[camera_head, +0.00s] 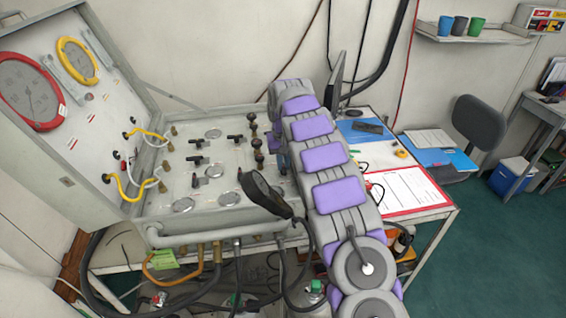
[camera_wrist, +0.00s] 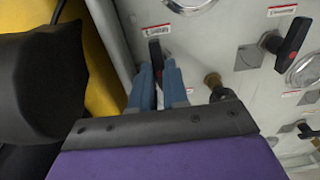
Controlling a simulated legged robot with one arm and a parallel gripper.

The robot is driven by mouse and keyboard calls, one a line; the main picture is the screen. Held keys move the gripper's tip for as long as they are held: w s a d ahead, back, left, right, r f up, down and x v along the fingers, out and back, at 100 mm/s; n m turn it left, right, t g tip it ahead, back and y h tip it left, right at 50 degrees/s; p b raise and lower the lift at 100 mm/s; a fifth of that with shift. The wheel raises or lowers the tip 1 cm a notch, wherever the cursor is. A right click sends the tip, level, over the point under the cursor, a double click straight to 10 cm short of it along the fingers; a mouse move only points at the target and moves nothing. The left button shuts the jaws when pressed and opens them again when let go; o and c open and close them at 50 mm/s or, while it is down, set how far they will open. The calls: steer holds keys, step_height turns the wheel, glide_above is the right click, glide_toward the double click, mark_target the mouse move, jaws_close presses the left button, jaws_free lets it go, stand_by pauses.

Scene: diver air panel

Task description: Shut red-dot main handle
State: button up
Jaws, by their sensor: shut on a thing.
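In the wrist view, my gripper (camera_wrist: 158,88) has its two blue fingers closed around a black handle (camera_wrist: 155,55). A small red spot shows low on this handle, between the fingers. The handle stands roughly upright in the picture, below a small red-edged label whose text I cannot read surely. A second black handle (camera_wrist: 291,44) with a clear red dot is tilted at the right, apart from my gripper. In the head view, my arm covers the right part of the grey panel (camera_head: 225,165) and hides the held handle and most of my gripper.
Several other black handles (camera_head: 198,160) and round gauges stand on the panel. The raised lid (camera_head: 60,110) carries gauges and yellow hoses. A black mouthpiece-like part (camera_head: 263,192) hangs at the panel's front edge.

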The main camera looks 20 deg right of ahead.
steer(key=shift+r+p, duration=0.1)
steer(key=shift+p, duration=0.25)
jaws_close()
steer(key=m+p, duration=0.3)
steer(key=shift+a+r, duration=0.15)
steer(key=m+p, duration=0.4)
steer(key=m, duration=0.1)
steer(key=shift+w, duration=0.1)
steer(key=m+p, duration=0.2)
steer(key=m, duration=0.3)
steer(key=shift+m+p, duration=1.05)
steer(key=shift+m, duration=1.35)
steer(key=shift+w, duration=0.1)
steer(key=o, duration=0.7)
jaws_free()
steer(key=shift+f, duration=0.2)
steer(key=shift+r, duration=0.1)
